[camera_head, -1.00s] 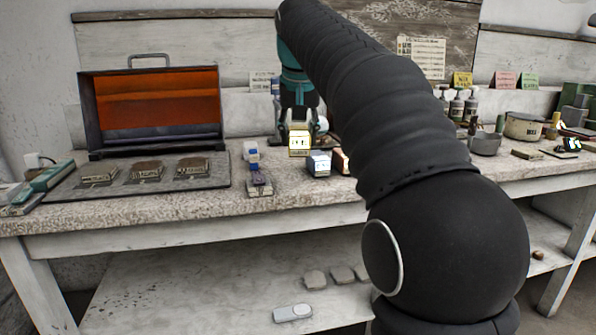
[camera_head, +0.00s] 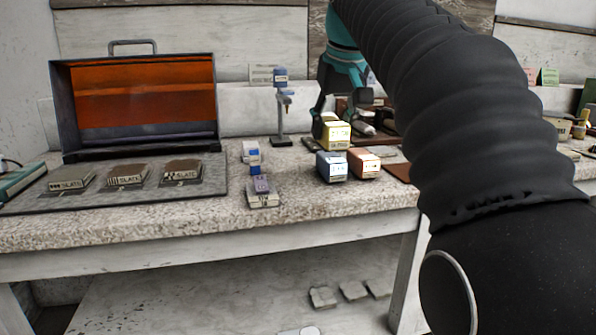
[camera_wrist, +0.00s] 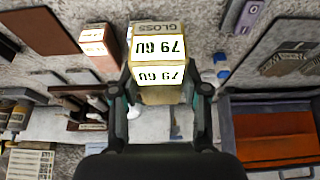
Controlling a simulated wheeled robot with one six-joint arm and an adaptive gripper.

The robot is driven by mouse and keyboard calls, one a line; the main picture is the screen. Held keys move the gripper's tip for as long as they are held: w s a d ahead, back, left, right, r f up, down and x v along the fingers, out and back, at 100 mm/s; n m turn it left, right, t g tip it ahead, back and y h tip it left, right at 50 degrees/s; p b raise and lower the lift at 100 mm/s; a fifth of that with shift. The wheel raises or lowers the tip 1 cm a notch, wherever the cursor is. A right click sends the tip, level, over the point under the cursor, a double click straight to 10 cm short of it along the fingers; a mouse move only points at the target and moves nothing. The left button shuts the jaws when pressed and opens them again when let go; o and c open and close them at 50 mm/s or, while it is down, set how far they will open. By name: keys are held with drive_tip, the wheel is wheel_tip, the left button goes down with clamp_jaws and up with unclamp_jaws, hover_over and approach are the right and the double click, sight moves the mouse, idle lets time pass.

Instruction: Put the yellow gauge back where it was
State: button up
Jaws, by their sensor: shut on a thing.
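My gripper (camera_head: 332,117) is shut on the yellow gauge (camera_head: 338,134), a small box with a lit face, above the back of the bench. In the wrist view the yellow gauge (camera_wrist: 160,95) sits between the two fingers and reads 79 GU. A blue gauge (camera_head: 332,167) stands just below and in front of it in the head view. A copper-coloured gauge (camera_head: 364,163) stands right beside the blue one; it also shows in the wrist view (camera_wrist: 98,45). Whether the yellow gauge touches anything below it cannot be told.
An open orange-lined case (camera_head: 145,95) stands at the back left, behind a grey mat (camera_head: 95,204) with several slate-labelled blocks. A small blue-and-white device (camera_head: 262,190) and a thin stand (camera_head: 282,110) are left of the gauges. Bare bench (camera_head: 290,215) lies in front.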

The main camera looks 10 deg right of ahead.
drive_tip(key=w+a+f, duration=0.1)
drive_tip(key=w, duration=0.1)
drive_tip(key=w+a+f, duration=0.3)
drive_tip(key=w+f, duration=0.1)
drive_tip(key=w, duration=0.1)
drive_tip(key=shift+a+b, duration=0.3)
drive_tip(key=shift+f+b, duration=0.7)
drive_tip(key=shift+f, duration=1.35)
drive_tip(key=o, duration=1)
drive_tip(key=shift+f, duration=0.15)
drive_tip(key=p+v, duration=0.3)
drive_tip(key=v, duration=0.9)
